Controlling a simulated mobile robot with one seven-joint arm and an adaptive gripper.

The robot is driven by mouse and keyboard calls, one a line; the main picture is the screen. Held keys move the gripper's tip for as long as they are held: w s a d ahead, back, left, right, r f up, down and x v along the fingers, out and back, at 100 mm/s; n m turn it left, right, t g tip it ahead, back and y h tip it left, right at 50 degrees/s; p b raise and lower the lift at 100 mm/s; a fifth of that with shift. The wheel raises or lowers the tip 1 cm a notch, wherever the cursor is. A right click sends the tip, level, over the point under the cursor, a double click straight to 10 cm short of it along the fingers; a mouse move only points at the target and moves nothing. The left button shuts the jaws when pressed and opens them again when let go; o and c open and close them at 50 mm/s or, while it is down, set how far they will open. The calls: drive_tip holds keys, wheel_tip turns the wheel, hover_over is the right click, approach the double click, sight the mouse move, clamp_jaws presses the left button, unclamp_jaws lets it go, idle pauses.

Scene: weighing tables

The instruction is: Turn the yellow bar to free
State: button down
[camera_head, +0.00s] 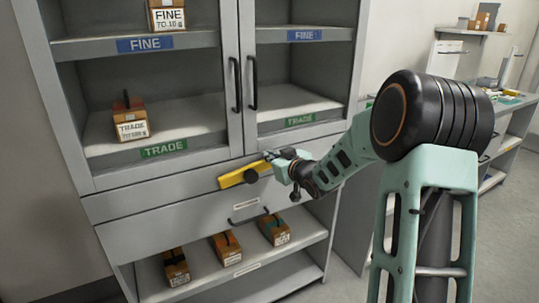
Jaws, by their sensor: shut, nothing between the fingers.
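The yellow bar (236,178) lies across the front of the grey cabinet, just below its two doors, slightly tilted up to the right. A dark round knob shows at its middle. My gripper (269,156) is shut and empty at the bar's right end. It looks very close to the bar or against it; I cannot tell whether they touch. The bar's right end is partly hidden by the gripper. No label reading "free" is legible near the bar.
Two dark vertical door handles (253,84) stand above the bar. A drawer handle (244,217) is below it. Several brown boxes (226,249) sit on the lower shelf. A side bench (511,143) is at right.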

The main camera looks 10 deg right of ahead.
drive_tip(key=shift+w+d+f+m+p, duration=0.15)
drive_tip(key=shift+d+f+m+p, duration=0.35)
drive_tip(key=shift+f, duration=0.2)
